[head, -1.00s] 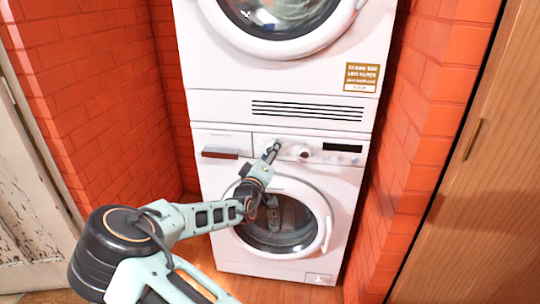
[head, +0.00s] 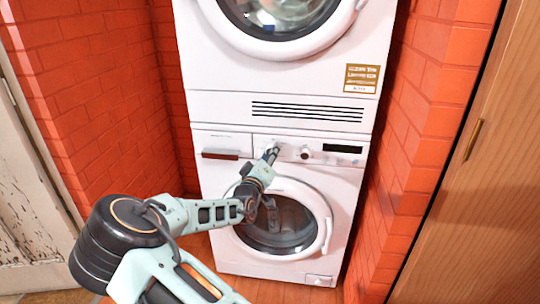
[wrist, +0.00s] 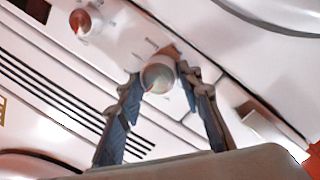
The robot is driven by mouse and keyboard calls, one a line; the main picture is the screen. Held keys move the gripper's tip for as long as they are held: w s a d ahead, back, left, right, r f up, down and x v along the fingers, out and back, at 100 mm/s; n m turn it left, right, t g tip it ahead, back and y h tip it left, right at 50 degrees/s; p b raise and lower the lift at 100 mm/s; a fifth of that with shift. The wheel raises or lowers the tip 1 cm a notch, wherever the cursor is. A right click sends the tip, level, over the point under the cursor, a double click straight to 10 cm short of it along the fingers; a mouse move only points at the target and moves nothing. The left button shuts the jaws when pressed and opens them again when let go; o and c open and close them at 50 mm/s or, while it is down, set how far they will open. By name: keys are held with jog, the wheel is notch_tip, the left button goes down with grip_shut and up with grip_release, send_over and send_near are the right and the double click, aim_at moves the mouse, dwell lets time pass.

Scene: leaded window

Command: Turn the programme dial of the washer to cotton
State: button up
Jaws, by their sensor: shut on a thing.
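The white washer (head: 216,178) is the lower machine of a stack. Its control panel has two round dials. The right dial (head: 305,152), beside the dark display (head: 342,149), is free; it also shows in the wrist view (wrist: 85,23). My gripper (head: 273,151) is at the left dial (wrist: 158,76), which the arm hides in the head view. In the wrist view, my gripper's fingers (wrist: 160,84) are on either side of this dial, shut on it. Small marks surround both dials; their lettering is unreadable, so I cannot tell which is the programme dial.
The washer's round door (head: 325,232) is below the panel, behind my arm. A second white machine (head: 215,60) stands on top, with a slotted vent (head: 306,111). Red brick walls (head: 95,100) close in both sides. A wooden door (head: 490,200) is at the right.

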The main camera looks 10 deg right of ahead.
jog(key=shift+d+r+m+g+y+b, duration=0.2)
jog(key=shift+m+b, duration=0.25)
jog(key=shift+m, duration=1.3)
jog(key=shift+a+f+m+g+y+b, duration=0.1)
jog(key=shift+m+y+b, duration=0.3)
jog(key=shift+m, duration=1.35)
jog(key=o, duration=1.2)
jog(key=shift+c, duration=0.2)
jog(key=shift+s, duration=0.15)
jog(key=v, duration=1.2)
